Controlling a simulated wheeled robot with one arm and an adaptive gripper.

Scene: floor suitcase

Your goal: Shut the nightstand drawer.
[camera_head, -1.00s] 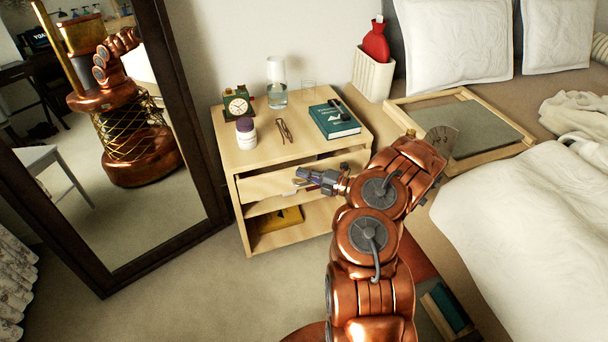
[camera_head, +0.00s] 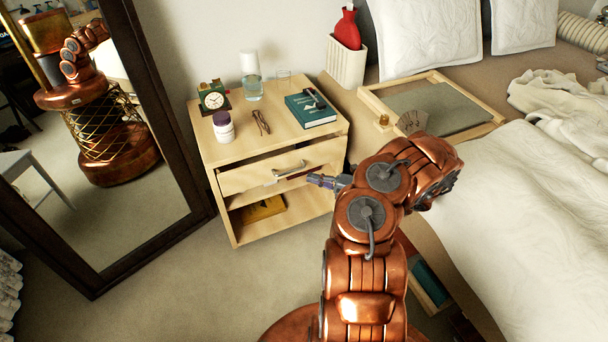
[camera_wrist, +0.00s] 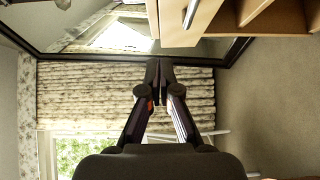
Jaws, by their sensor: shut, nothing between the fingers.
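The wooden nightstand (camera_head: 244,146) stands beside the bed. Its upper drawer (camera_head: 240,180) has a pale front with a metal bar handle (camera_head: 289,169). A dark gap shows above the drawer front, and the drawer looks partly out. My gripper (camera_head: 312,179) is in front of the nightstand's right side, just below and right of the handle; it looks apart from the drawer. In the wrist view, my gripper (camera_wrist: 160,68) is shut and empty, with the drawer front (camera_wrist: 172,22) and handle (camera_wrist: 190,12) at the top edge, turned sideways.
A clock (camera_head: 213,97), pill bottle (camera_head: 223,127), glasses (camera_head: 261,122), water carafe (camera_head: 251,78) and green book (camera_head: 310,112) sit on top. A yellow item (camera_head: 263,208) lies on the lower shelf. A mirror (camera_head: 100,150) stands left, the bed (camera_head: 530,210) right.

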